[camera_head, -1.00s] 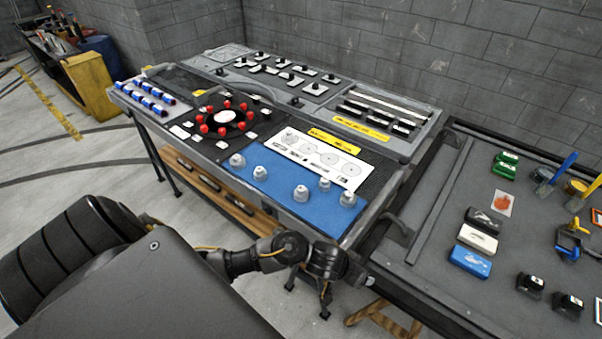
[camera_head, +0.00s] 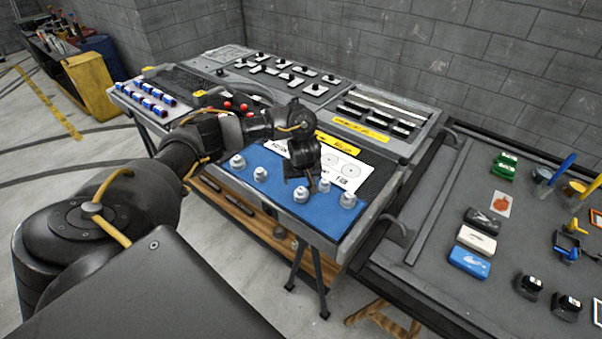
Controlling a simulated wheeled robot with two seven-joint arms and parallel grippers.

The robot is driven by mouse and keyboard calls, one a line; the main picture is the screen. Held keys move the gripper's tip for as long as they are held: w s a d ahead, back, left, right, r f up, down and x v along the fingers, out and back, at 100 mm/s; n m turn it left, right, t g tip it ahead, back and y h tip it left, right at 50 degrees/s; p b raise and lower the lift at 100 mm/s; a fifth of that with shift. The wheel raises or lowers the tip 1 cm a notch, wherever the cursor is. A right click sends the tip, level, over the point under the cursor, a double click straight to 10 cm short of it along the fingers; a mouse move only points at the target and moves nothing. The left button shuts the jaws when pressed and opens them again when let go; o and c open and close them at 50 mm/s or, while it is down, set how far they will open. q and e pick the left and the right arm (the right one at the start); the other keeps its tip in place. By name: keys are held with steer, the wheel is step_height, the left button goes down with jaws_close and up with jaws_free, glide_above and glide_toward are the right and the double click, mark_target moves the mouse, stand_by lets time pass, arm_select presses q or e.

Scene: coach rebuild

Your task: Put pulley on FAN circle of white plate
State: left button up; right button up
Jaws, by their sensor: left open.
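Several silvery-grey pulleys stand on the blue mat (camera_head: 275,197), among them one at the left (camera_head: 238,162), one beside it (camera_head: 260,174) and one at the right (camera_head: 348,200). My left gripper (camera_head: 303,181) is open and points down over the mat, just above or at a middle pulley (camera_head: 301,196), which it partly hides. I cannot tell whether they touch. Another pulley (camera_head: 324,185) stands just right of the gripper. The white plate (camera_head: 352,179) with printed circles lies behind the mat, its left part hidden by my arm. Its labels are too small to read. My right gripper is out of view.
Red-topped parts (camera_head: 228,106) show partly behind my left arm. A grey side table (camera_head: 440,285) at right holds small boxes and tools. A grey handle (camera_head: 397,229) sticks out near the bench's right edge.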

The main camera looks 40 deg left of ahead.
mark_target(301, 190)
arm_select(q)
steer(key=b+x, duration=0.4)
steer(key=x, duration=0.1)
steer(key=shift+d+f+b, duration=0.15)
steer(key=shift+f+b, duration=0.1)
steer(key=shift+b, duration=0.05)
steer(key=shift+w+f, duration=0.1)
steer(key=shift+f, duration=0.05)
steer(key=b+x, duration=0.4)
steer(key=shift+d+f, duration=0.15)
steer(key=shift+d, duration=0.15)
steer(key=shift+w+a+f+b, duration=0.25)
steer(key=shift+f+b, duration=0.3)
steer(key=shift+b, duration=0.2)
steer(key=shift+r, duration=0.1)
steer(key=shift+c, duration=0.3)
steer(key=c, duration=1.2)
steer(key=shift+o, duration=0.2)
